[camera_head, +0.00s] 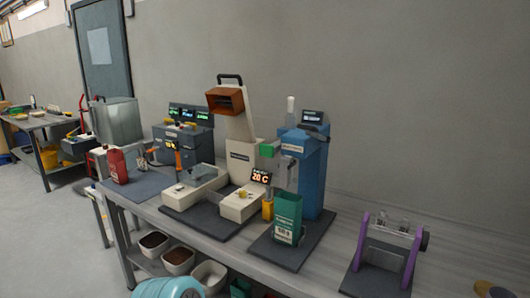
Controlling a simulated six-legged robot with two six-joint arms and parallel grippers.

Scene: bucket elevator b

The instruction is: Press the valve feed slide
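A blue machine (310,165) with a small display (313,117) stands on the bench right of centre. A green block (268,150) and an upright white handle (290,106) show on the machine's left side. I cannot tell for certain which part is the valve feed slide. Neither of my grippers is in view.
A cream tower (240,130) with a brown hopper (225,100) stands left of the blue machine. A purple-sided stand (388,248) is at the right. Bowls (178,260) sit on the lower shelf. Bare bench top (340,240) lies between bag and stand.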

